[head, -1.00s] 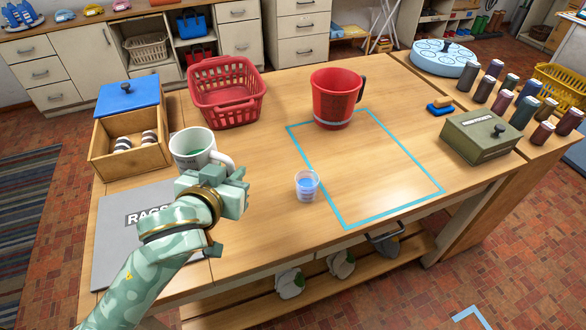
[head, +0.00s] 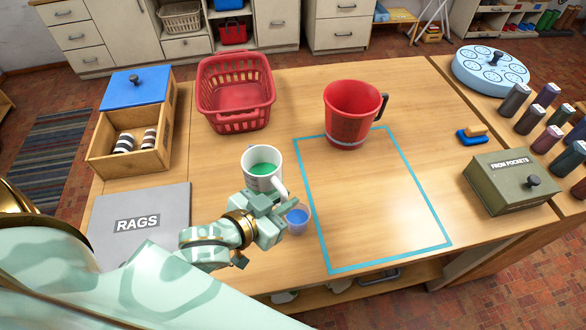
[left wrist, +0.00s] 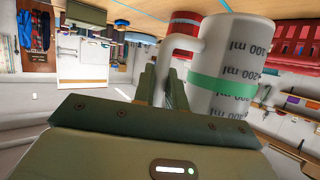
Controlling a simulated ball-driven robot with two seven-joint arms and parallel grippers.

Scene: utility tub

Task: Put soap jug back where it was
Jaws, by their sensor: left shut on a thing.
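The soap jug (head: 257,183) is white with green liquid inside, upright over the middle-left of the table. In the left wrist view the jug (left wrist: 222,75) shows ml marks and a green band. My left gripper (head: 276,208) is shut on the jug's handle, at its near right side. I cannot tell whether the jug's base touches the table. A blue tape outline (head: 316,212) lies to the right of the jug. My right gripper is not in view.
A small clear cup of blue liquid (head: 298,219) stands close beside my left gripper. A red jug (head: 350,112) stands at the outline's back edge.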

